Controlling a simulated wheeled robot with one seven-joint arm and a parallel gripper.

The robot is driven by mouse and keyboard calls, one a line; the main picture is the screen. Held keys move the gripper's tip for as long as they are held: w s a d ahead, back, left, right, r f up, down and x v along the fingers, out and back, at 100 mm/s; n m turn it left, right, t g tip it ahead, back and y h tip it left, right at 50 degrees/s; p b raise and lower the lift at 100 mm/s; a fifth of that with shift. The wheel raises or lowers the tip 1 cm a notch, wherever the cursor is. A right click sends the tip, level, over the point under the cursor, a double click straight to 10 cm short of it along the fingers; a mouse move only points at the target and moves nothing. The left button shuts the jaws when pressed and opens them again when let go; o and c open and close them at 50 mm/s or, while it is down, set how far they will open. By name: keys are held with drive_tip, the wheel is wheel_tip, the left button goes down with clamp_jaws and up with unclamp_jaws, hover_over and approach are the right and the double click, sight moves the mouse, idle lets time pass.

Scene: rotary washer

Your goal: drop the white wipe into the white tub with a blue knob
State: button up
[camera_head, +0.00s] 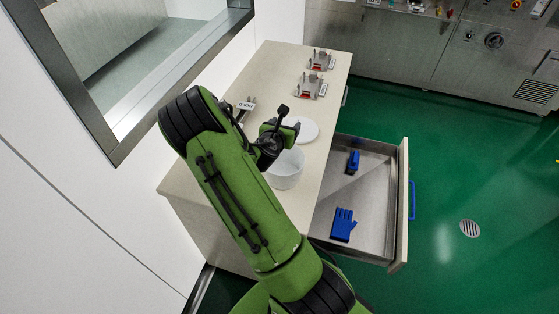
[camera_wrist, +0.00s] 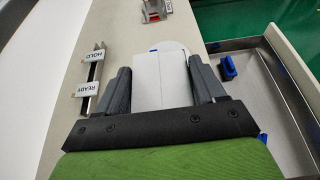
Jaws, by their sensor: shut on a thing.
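My gripper (camera_head: 279,132) is over the counter, just behind the white tub (camera_head: 286,172) in the head view. The tub stands open at the top and is partly covered by my arm. A round white lid (camera_head: 304,129) lies flat on the counter beyond the tub. In the wrist view, my gripper's dark fingers (camera_wrist: 163,78) are shut on the white wipe (camera_wrist: 162,82), a flat white piece between them. Behind the wipe is the white rounded edge of the lid (camera_wrist: 174,46), with a small blue spot (camera_wrist: 153,50), perhaps its knob. The tub cannot be made out in the wrist view.
HOLD and READY labels (camera_wrist: 90,56) stand by a slot at left. Metal fixtures (camera_head: 310,86) sit at the counter's far end.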

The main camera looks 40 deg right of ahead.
drive_tip(key=shift+s+d+f, duration=0.1)
drive_tip(key=shift+f, duration=0.3)
wheel_tip(320, 180, down, 6)
drive_tip(key=b, duration=0.5)
drive_tip(key=shift+r, duration=0.1)
drive_tip(key=shift+r, duration=0.1)
drive_tip(key=o, duration=1.1)
drive_tip(key=b+v, duration=0.8)
drive_tip(key=v, duration=0.7)
drive_tip(key=shift+s+r, duration=0.25)
